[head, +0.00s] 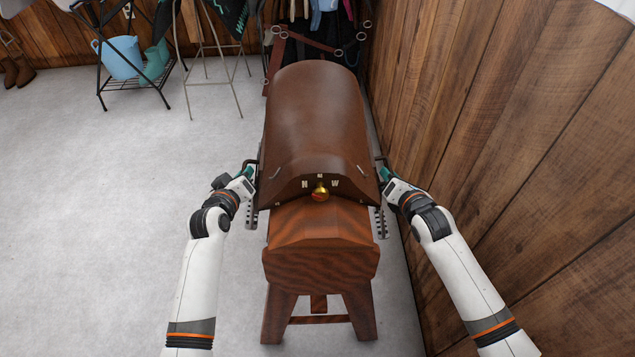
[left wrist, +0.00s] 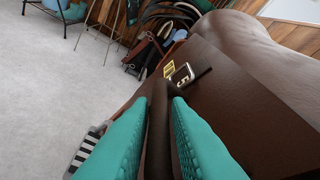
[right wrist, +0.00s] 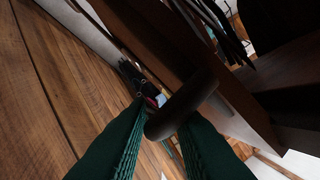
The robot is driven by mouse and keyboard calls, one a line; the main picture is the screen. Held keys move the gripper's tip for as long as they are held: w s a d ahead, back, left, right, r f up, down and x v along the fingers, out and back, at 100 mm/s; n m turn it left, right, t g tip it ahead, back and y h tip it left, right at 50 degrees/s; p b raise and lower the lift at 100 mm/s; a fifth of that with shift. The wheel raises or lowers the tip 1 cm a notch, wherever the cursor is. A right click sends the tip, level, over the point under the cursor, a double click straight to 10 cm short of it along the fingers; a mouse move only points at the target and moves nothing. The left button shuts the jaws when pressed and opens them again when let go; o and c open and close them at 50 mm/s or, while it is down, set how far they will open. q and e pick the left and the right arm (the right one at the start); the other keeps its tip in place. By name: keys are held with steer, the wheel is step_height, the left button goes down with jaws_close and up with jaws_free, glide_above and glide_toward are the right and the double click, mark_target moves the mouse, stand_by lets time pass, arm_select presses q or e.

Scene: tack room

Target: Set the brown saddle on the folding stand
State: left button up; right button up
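The brown saddle (head: 316,115) lies over a wooden trestle (head: 319,257), with a gold knob and metal letters on its near end. My left gripper (head: 249,172) is at the saddle's left side; in the left wrist view its teal fingers (left wrist: 162,100) are closed on a dark side handle (left wrist: 157,130). My right gripper (head: 384,173) is at the right side; its fingers (right wrist: 165,115) flank a dark handle (right wrist: 183,104), but firm contact is unclear. Two folding stands are at the back left: a black one (head: 103,75) with a shelf and a pale metal one (head: 213,50).
A wooden wall (head: 500,130) runs close along the right. Straps and tack (head: 318,45) hang behind the saddle. The grey floor (head: 110,200) on the left is clear.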

arm_select(q)
jaws_close()
arm_select(e)
steer(key=shift+c, duration=1.4)
steer(key=shift+d+f, duration=0.1)
jaws_close()
